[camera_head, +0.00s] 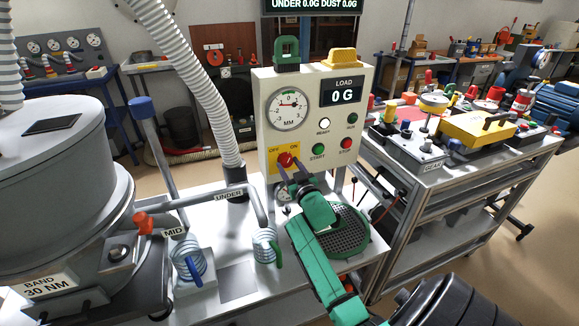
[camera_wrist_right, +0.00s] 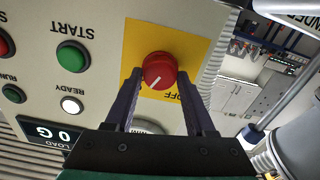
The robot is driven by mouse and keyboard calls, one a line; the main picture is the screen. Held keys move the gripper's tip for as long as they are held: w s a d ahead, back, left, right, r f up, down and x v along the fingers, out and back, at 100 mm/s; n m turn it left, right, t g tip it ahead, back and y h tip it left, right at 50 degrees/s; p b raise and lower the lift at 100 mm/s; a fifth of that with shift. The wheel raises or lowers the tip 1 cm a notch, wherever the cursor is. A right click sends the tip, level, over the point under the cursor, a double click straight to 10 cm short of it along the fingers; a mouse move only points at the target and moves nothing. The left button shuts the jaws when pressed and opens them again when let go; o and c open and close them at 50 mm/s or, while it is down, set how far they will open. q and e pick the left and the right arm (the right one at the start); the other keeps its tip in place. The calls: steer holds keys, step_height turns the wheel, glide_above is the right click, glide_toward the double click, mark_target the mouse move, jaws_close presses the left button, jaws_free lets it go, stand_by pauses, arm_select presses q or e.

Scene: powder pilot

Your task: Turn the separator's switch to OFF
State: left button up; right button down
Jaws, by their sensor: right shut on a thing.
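The separator's switch is a red knob (camera_head: 285,159) on a yellow plate (camera_head: 273,156), low on the cream control panel (camera_head: 262,92). OFF is printed at the plate's left and ON at its right. In the right wrist view, which is upside down, the knob (camera_wrist_right: 159,70) has a white mark pointing away from OFF, to the ON side. ON is hidden there. My right gripper (camera_head: 291,166) is at the knob, with its dark fingers on both sides of it, shut on it. It also shows in the wrist view (camera_wrist_right: 159,77). My left gripper is not in view.
The grey separator drum (camera_head: 52,160) stands left. Coiled blue (camera_head: 188,262) and green (camera_head: 265,247) fittings stand on the bench below.

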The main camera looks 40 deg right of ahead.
steer(key=n, duration=0.2)
steer(key=shift+n, duration=0.4)
steer(key=n, duration=0.3)
steer(key=shift+n+b, duration=0.3)
steer(key=shift+b, duration=0.05)
steer(key=n, duration=0.3)
steer(key=shift+n+b, duration=0.3)
steer(key=shift+b, duration=0.05)
steer(key=shift+n+b, duration=0.3)
steer(key=shift+n, duration=1.2)
steer(key=shift+c, duration=1.3)
jaws_free()
